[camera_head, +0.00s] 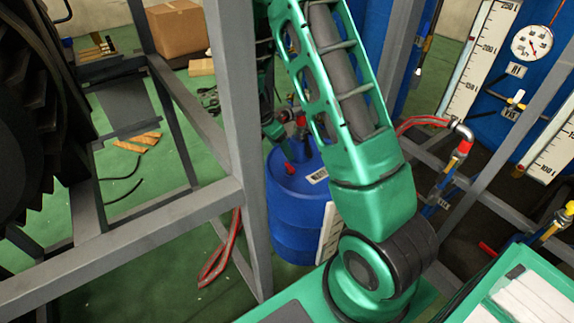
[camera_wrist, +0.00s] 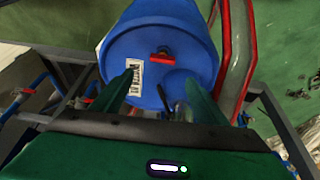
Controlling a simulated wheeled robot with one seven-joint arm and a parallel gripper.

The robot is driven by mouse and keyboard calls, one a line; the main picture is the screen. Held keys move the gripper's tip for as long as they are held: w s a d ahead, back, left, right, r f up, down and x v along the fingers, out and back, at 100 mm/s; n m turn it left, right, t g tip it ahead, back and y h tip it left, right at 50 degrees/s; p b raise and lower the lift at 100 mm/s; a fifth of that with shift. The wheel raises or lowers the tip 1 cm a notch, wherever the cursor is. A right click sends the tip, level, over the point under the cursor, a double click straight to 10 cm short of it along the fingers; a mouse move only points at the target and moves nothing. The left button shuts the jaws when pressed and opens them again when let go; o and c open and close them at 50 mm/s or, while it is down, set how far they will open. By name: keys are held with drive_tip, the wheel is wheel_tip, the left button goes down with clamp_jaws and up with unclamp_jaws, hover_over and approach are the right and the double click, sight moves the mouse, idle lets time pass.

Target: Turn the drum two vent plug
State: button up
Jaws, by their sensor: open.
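A blue drum (camera_head: 292,235) stands on the green floor behind a grey frame post. A white label (camera_head: 318,175) is on its top; its text is too small to read surely. A red plug (camera_head: 289,168) sits on the top near it. In the wrist view, the drum's top (camera_wrist: 185,50) faces me, with the red bar-shaped plug (camera_wrist: 163,57) and the label (camera_wrist: 133,77). My gripper (camera_wrist: 160,78) is open and empty, its green fingers spread either side below the plug in the picture, apart from it. In the head view my arm and the post partly hide the gripper.
A grey frame (camera_head: 243,130) stands close left of the drum. A red-edged hose (camera_wrist: 234,60) runs right of the drum in the wrist view. Valves, pipes and scaled gauges (camera_head: 484,65) fill the right side. A cardboard box (camera_head: 178,28) lies at the back.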

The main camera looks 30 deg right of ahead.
sight(290, 165)
drive_tip(key=x, duration=1.1)
drive_tip(key=shift+w+f, duration=0.35)
drive_tip(key=c, duration=1.1)
drive_tip(key=shift+o, duration=0.2)
